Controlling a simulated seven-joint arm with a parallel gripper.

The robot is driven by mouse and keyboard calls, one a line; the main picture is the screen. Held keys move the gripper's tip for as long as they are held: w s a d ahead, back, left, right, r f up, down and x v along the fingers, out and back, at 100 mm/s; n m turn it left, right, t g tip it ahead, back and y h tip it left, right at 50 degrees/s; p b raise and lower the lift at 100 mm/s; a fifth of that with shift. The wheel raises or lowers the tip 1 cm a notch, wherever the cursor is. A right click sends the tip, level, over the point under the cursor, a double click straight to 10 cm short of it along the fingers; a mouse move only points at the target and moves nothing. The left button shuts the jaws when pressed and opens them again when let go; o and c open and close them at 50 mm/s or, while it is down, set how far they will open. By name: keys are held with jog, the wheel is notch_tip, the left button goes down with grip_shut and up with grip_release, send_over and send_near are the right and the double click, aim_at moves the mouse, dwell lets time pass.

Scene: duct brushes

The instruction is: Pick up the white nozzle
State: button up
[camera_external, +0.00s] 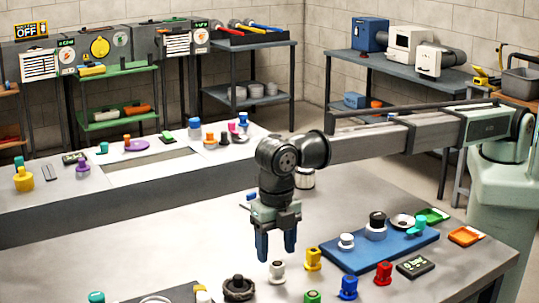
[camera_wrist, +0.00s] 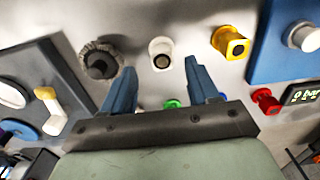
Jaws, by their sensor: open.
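A small white nozzle (camera_external: 277,271) with a round base stands upright on the grey table near the front. It also shows in the wrist view (camera_wrist: 161,48), seen from above with a dark hole in its top. My gripper (camera_external: 276,252) has two blue fingers pointing down, apart and empty. In the external view the fingertips appear just above the nozzle. In the wrist view the gripper (camera_wrist: 160,78) has the nozzle beyond its tips, between the two finger lines. The fingers do not touch it. Another small white piece (camera_external: 346,241) stands on the blue mat.
A dark round brush (camera_external: 238,288) stands left of the nozzle. A yellow fitting (camera_external: 313,260) stands close on its right. Green (camera_external: 312,297), blue (camera_external: 348,287) and red (camera_external: 383,274) fittings stand nearby. The blue mat (camera_external: 345,260) holds several parts.

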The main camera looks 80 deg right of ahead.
aim_at(277, 263)
jog(key=shift+s+f, duration=0.15)
jog(key=shift+f, duration=2.5)
jog(key=c, duration=1.1)
